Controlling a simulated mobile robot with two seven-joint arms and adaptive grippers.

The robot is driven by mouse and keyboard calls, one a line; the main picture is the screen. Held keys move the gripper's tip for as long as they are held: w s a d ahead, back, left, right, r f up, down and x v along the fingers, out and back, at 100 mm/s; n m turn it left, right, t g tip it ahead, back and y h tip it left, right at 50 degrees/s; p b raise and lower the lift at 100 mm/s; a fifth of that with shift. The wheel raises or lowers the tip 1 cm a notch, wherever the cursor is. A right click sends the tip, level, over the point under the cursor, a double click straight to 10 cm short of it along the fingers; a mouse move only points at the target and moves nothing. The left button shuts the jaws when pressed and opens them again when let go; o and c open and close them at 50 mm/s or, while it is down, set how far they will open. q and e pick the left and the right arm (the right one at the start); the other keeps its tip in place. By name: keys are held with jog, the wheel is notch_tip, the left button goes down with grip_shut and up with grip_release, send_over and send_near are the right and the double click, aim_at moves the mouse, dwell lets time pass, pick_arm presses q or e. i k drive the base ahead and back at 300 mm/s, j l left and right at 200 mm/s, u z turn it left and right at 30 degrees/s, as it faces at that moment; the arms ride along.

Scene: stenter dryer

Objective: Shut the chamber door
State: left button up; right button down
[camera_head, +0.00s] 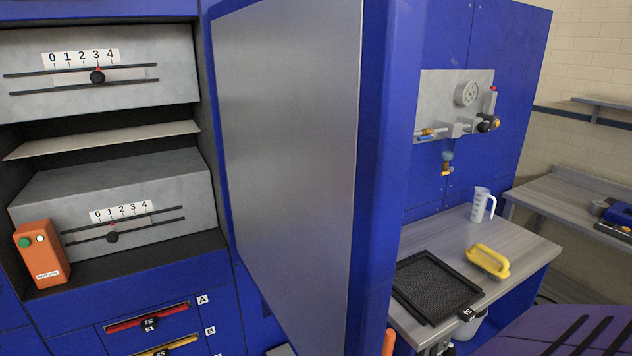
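The chamber door (290,150) stands open in the middle of the head view. Its grey metal inner face is turned to the left, and its blue edge (385,150) faces me. The open chamber is to the left of it. Inside are an upper grey unit (160,95) and a lower grey unit (170,190), each with a 0 to 4 scale and a black slider knob. A thin grey plate (105,140) sits between them. No door handle shows. Neither of my grippers is in view.
An orange box with buttons (42,255) stands at the chamber's lower left. Drawers marked A (150,318) and B are below. Right of the door, a bench (520,255) holds a black tray (438,285), a yellow-handled tool (488,260) and a jug (480,205). A gauge panel (440,95) is above.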

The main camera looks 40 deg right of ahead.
aim_at(317, 100)
jog(key=k+l, duration=0.15)
jog(key=l, duration=0.2)
jog(key=k+l+u, duration=0.1)
jog(key=l, duration=0.2)
jog(key=k+l+u, duration=0.1)
jog(key=l, duration=0.65)
jog(key=k+l, duration=0.15)
jog(key=l, duration=0.3)
jog(key=u, duration=0.05)
